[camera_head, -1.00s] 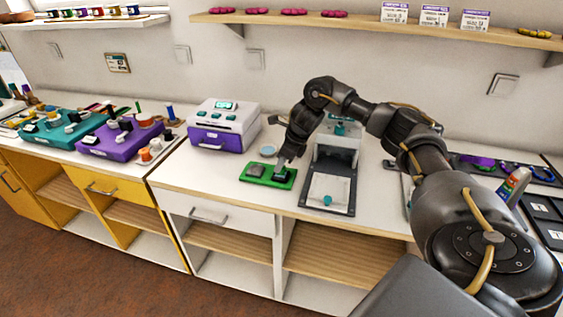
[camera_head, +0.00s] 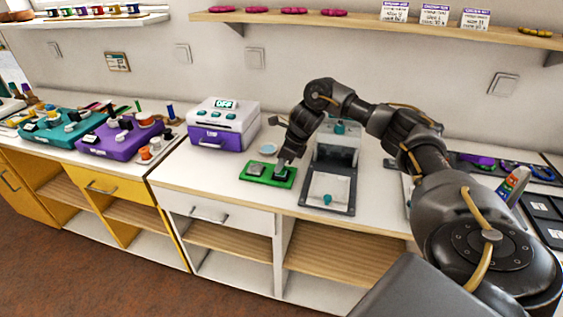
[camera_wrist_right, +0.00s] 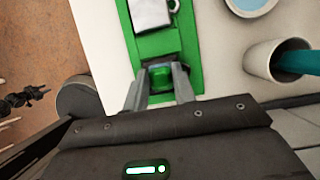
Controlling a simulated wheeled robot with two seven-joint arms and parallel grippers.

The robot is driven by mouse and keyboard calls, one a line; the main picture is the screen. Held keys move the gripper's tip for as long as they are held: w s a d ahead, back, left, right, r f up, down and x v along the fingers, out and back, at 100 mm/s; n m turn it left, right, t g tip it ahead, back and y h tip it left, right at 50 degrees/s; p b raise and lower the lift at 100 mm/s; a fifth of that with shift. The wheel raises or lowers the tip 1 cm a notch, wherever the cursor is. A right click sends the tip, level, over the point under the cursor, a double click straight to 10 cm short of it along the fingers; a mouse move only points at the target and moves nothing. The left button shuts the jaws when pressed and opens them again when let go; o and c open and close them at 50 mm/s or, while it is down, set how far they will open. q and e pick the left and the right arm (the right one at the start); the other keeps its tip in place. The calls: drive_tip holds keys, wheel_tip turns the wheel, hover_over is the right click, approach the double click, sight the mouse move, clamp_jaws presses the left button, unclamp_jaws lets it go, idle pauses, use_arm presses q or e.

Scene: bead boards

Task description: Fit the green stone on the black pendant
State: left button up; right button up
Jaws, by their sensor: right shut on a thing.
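The green board (camera_head: 250,179) lies flat on the white counter, and it also shows in the right wrist view (camera_wrist_right: 156,46). The black pendant (camera_head: 279,176) sits on the board's right part, below my right gripper (camera_head: 283,165). In the right wrist view my right gripper (camera_wrist_right: 160,84) is shut on the green stone (camera_wrist_right: 161,76), held between its two fingertips. The stone is over the pendant's place; whether it touches the pendant cannot be told, as the fingers hide most of it. My left gripper is not in view.
A silver piece (camera_head: 256,170) sits on the board's left part. A pale blue dish (camera_head: 268,150) lies behind it. A grey press-like stand (camera_head: 342,188) is close on the right, and a white and purple box (camera_head: 222,138) stands at back left. The counter's front is clear.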

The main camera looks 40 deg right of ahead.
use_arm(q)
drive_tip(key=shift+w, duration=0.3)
use_arm(e)
drive_tip(key=o, duration=0.9)
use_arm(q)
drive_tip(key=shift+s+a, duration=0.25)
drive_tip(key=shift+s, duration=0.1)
use_arm(e)
drive_tip(key=o, duration=0.4)
drive_tip(key=shift+o, duration=0.2)
drive_tip(key=shift+r+p, duration=0.85)
drive_tip(key=shift+r, duration=0.1)
drive_tip(key=shift+r+p, duration=1.1)
drive_tip(key=shift+r, duration=0.2)
drive_tip(key=shift+r+p, duration=1.1)
drive_tip(key=shift+r, duration=0.2)
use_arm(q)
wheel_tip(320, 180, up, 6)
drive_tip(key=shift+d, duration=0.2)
